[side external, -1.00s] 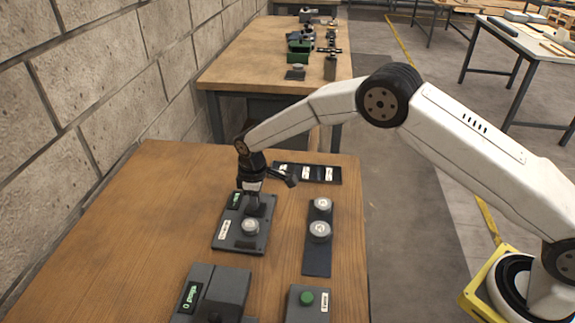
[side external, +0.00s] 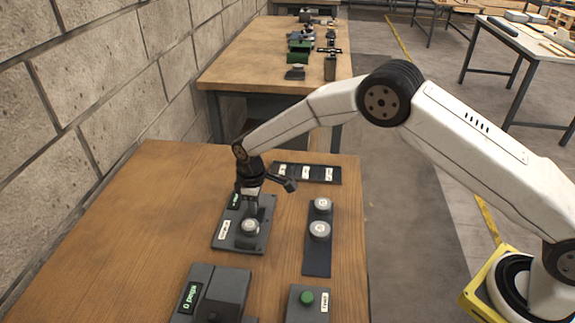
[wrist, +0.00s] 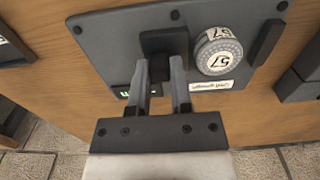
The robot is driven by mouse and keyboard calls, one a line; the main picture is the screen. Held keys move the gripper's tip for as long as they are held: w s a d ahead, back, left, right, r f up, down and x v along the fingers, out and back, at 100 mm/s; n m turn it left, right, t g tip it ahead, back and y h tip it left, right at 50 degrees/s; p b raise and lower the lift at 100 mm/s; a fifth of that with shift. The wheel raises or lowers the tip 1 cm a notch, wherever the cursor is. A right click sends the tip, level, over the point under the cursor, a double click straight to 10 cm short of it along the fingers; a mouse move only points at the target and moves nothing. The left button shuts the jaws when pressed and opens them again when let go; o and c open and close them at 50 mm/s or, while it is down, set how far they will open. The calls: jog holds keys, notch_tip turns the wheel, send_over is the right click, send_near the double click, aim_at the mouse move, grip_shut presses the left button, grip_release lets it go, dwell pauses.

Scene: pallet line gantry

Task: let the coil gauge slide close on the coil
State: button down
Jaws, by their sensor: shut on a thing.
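The coil gauge (side external: 258,243) is a dark plate with a green display and a white label on the wooden table; it also fills much of the wrist view (wrist: 110,50). A silver coil (side external: 250,227), marked 57 in the wrist view (wrist: 220,57), sits on it. My gripper (side external: 250,206) is behind the coil in the side view. In the wrist view my gripper (wrist: 162,65) is shut on the black slide block (wrist: 163,40), just left of the coil. Only a thin gap shows between slide and coil; contact cannot be told. A dark bar (wrist: 265,42) stands right of the coil.
Two more silver coils, one of them the nearer coil (side external: 320,230), lie on a dark strip (side external: 317,262) to the right. A dark tray (side external: 287,172) lies behind. A grey unit with a display (side external: 215,292) and a green-button box (side external: 307,298) stand in front.

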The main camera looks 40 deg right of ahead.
jog(key=c, duration=0.5)
grip_release()
jog(key=shift+w, duration=0.1)
jog(key=shift+r, duration=0.15)
jog(key=shift+r, duration=3.8)
jog(key=c, duration=0.3)
jog(key=shift+s+a, duration=0.95)
jog(key=shift+s, duration=0.1)
